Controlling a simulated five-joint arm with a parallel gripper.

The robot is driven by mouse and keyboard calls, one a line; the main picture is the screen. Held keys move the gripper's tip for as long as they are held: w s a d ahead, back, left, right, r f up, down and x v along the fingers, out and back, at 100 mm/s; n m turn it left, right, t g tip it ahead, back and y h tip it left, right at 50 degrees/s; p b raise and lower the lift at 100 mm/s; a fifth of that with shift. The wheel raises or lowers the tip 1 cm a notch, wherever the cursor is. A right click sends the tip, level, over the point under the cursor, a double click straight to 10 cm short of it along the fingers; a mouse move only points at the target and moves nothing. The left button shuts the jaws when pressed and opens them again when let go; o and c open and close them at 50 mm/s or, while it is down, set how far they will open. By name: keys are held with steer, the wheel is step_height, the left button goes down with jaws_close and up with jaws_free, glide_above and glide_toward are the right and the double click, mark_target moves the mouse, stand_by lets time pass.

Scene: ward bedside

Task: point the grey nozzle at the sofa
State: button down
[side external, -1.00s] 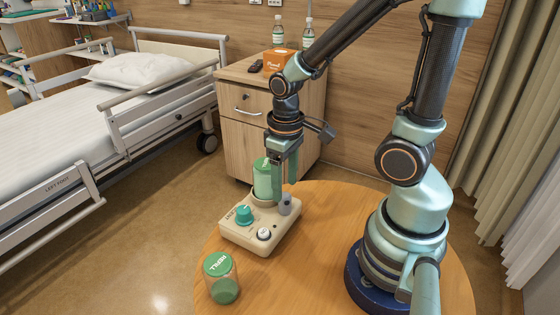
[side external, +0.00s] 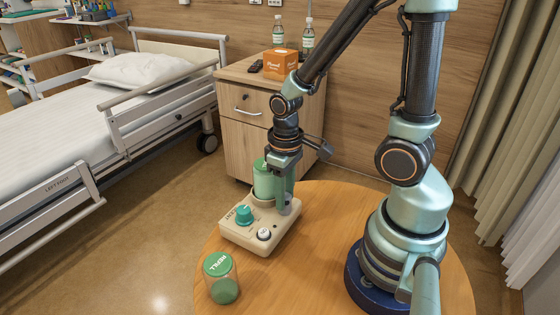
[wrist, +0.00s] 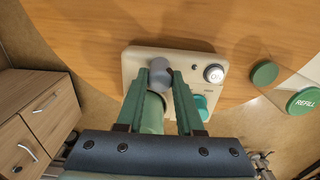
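The grey nozzle (side external: 294,206) stands on a beige device (side external: 262,232) on the round wooden table. In the wrist view the nozzle (wrist: 160,72) lies between my fingertips. My gripper (side external: 286,206) points down at it from above. Its two green fingers (wrist: 162,72) are apart, one on each side of the nozzle; I cannot tell whether they touch it. The device also carries a teal knob (side external: 244,214), a white ON button (side external: 264,234) and a green canister (side external: 264,180), which my gripper partly covers. No sofa shows in either view.
A clear jar with a green REFILL lid (side external: 218,265) stands in front of the device. A bedside cabinet (side external: 243,130) holds an orange box (side external: 280,63) and bottles. A bed (side external: 60,130) stands at left. The table's right side (side external: 320,250) before my base is clear.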

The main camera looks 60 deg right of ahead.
steer(key=shift+m, duration=0.3)
steer(key=m, duration=0.4)
steer(key=shift+m, duration=2.1)
steer(key=c, duration=0.5)
jaws_free()
steer(key=shift+c, duration=0.2)
step_height(320, 180, up, 12)
